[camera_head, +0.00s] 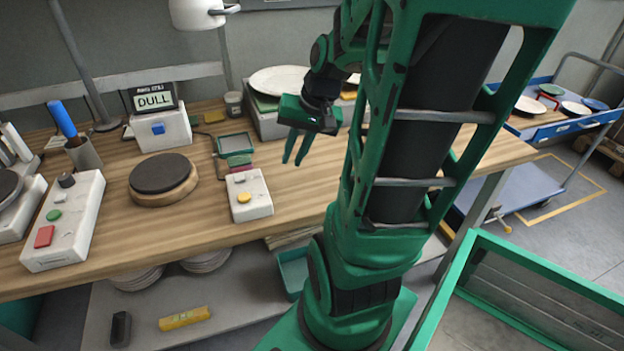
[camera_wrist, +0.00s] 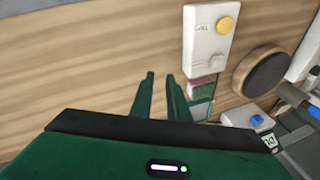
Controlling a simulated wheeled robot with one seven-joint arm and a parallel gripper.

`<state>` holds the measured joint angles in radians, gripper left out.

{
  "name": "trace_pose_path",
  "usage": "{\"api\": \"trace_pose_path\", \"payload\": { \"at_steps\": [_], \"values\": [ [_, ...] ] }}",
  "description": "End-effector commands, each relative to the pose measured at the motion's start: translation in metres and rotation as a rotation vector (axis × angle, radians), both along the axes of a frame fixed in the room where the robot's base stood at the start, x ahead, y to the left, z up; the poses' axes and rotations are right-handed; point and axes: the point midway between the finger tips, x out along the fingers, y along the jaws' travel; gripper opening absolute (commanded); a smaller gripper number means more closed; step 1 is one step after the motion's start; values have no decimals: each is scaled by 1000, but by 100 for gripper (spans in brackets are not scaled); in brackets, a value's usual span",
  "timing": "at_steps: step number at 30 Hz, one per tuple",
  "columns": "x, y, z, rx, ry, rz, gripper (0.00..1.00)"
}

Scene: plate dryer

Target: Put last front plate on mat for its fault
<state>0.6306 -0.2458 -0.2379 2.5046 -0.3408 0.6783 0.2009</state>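The small display (camera_head: 154,99) on the bench reads "DULL". A whitish plate (camera_head: 275,79) lies at the back of the bench on a low grey block or tray (camera_head: 262,125), behind my gripper. Flat green and yellow patches (camera_head: 348,94) show beside it; I cannot tell whether these are mats. My gripper (camera_head: 296,160) hangs over the bench, fingers pointing down, with a gap between them and nothing held. The wrist view shows the two fingers (camera_wrist: 160,95) apart above bare wood. My arm hides part of the bench's right side.
A round black pad (camera_head: 160,173), a white box with a yellow button (camera_head: 249,194) and a control box (camera_head: 64,220) stand on the bench. A blue cart (camera_head: 560,120) at right carries several plates. A green-rimmed bin (camera_head: 540,265) stands front right. Bare wood lies under my gripper.

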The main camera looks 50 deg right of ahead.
Motion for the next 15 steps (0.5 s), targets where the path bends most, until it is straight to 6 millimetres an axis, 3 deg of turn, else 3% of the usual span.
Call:
{"api": "trace_pose_path", "payload": {
  "at_steps": [1, 6, 12, 15],
  "values": [
    [-11, 13, 2, -24, 40, 50, 15],
    [-57, 40, 7, -84, 187, 174, 15],
    [-98, 57, 14, -113, 295, 254, 15],
    [-108, 57, 15, -117, 320, 268, 15]
  ]
}}
